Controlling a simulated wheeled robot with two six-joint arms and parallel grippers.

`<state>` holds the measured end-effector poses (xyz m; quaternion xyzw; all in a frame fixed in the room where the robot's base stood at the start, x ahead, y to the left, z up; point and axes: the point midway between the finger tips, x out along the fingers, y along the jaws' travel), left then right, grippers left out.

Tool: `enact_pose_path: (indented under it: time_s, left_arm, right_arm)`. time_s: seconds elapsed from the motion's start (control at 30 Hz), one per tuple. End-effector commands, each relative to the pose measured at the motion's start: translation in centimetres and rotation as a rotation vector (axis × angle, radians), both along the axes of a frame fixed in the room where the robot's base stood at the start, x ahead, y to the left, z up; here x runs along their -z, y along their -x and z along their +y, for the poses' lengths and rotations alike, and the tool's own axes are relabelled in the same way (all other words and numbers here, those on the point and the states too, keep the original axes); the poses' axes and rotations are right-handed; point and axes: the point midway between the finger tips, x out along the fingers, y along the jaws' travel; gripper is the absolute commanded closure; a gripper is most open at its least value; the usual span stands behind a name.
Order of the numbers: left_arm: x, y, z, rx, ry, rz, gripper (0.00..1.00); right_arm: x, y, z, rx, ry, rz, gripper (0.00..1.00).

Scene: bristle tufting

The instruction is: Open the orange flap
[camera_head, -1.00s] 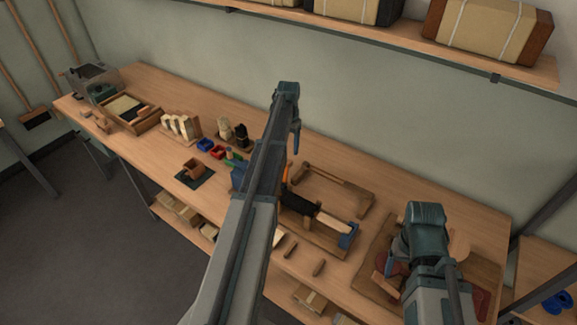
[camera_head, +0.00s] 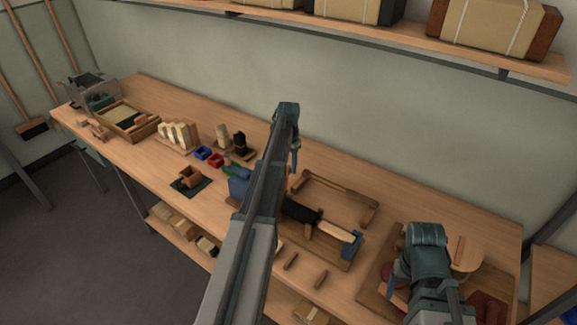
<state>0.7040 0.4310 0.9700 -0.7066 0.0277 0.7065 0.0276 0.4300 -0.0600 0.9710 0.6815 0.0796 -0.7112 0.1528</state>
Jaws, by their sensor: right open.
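No orange flap can be made out now. A blue fixture (camera_head: 238,187) stands on the bench, partly hidden behind my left arm. Right of that arm, a brush with black bristles (camera_head: 299,211) and a pale wooden handle (camera_head: 336,230) lies on a wooden board, its handle end at a blue block (camera_head: 352,244). My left gripper (camera_head: 294,160) points down above the bench, just behind the brush area; its fingers are too small to judge. My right gripper (camera_head: 393,283) is open, low over the round wooden pieces at the right.
A wooden frame with a bar (camera_head: 335,187) lies behind the brush. Small blue (camera_head: 203,152) and red (camera_head: 216,159) bins, an open wooden box (camera_head: 189,176) and pale blocks (camera_head: 178,136) stand to the left. A shelf (camera_head: 400,38) overhangs the back.

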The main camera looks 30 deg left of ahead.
Motion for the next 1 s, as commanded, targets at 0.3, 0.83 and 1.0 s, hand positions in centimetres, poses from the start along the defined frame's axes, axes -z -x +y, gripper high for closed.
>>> enact_pose_path:
  time_s: [0.3,0.83,1.0]
  left_arm:
    - [0.01,0.00,0.00,0.000,0.000,0.000,1.00]
    - [0.01,0.00,0.01,0.000,0.000,0.000,1.00]
    - [0.01,0.00,0.01,0.000,0.000,0.000,1.00]
  right_arm:
    - [0.01,0.00,0.00,0.000,0.000,0.000,0.26]
    - [0.01,0.00,0.00,0.000,0.000,0.000,0.26]
    - [0.01,0.00,0.00,0.000,0.000,0.000,0.26]
